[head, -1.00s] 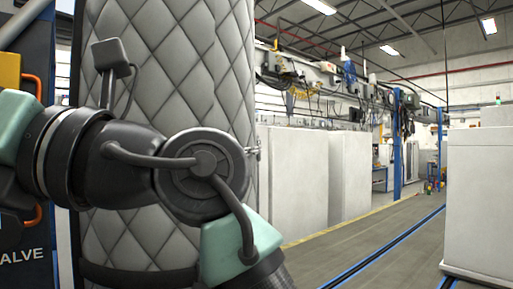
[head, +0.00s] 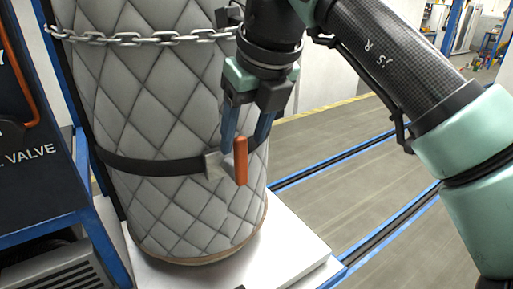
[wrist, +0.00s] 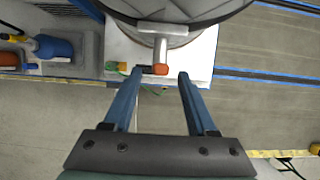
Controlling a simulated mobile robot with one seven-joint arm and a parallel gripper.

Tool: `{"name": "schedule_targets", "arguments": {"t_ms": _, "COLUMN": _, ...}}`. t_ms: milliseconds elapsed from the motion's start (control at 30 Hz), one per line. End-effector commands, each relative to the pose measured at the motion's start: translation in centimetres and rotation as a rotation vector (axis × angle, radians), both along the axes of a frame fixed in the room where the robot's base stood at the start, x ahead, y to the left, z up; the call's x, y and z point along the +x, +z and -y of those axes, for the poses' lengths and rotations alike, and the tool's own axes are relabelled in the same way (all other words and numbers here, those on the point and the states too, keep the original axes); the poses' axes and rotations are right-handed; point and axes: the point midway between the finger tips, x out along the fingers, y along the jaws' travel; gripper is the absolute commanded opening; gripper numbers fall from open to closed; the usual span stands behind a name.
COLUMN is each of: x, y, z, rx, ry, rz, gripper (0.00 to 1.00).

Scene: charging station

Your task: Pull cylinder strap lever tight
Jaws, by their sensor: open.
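The tall cylinder (head: 165,90) wears a grey quilted cover and stands upright. A black strap (head: 150,164) runs around its lower part. A metal buckle (head: 213,165) on the strap carries the lever with an orange handle (head: 241,165), which hangs roughly vertical in the head view. My gripper (head: 243,143) is open, pointing down, its blue fingers by the top of the handle. In the wrist view, the orange handle end (wrist: 161,69) shows between the fingertips (wrist: 160,73), nearer the left finger. Contact cannot be told.
A chain (head: 150,38) crosses the cylinder higher up. The cylinder stands on a white platform (head: 290,255). A dark blue cabinet (head: 40,160) marked "VALVE" is at left. Open floor (head: 330,155) with a blue-edged track lies at right.

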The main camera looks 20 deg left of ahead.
Motion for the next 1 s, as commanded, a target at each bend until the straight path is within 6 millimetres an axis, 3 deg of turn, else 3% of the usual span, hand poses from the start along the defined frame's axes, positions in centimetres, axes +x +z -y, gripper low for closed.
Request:
{"name": "schedule_targets", "arguments": {"t_ms": 100, "x": 0.5, "y": -2.4, "z": -0.9, "rx": 0.002, "ry": 0.003, "rz": -0.004, "gripper": 0.57}}
{"name": "schedule_targets", "arguments": {"t_ms": 300, "x": 1.3, "y": -5.2, "z": -1.8, "rx": 0.003, "ry": 0.002, "rz": -0.004, "gripper": 0.57}}
{"name": "schedule_targets", "arguments": {"t_ms": 500, "x": 1.6, "y": -6.5, "z": -2.2, "rx": 0.003, "ry": 0.002, "rz": -0.001, "gripper": 0.57}}
{"name": "schedule_targets", "arguments": {"t_ms": 767, "x": 1.7, "y": -6.6, "z": -2.3, "rx": 0.002, "ry": 0.002, "rz": 0.001, "gripper": 0.57}}
{"name": "schedule_targets", "arguments": {"t_ms": 1000, "x": 1.7, "y": -6.6, "z": -2.3, "rx": 0.002, "ry": 0.003, "rz": 0.000, "gripper": 0.18}}
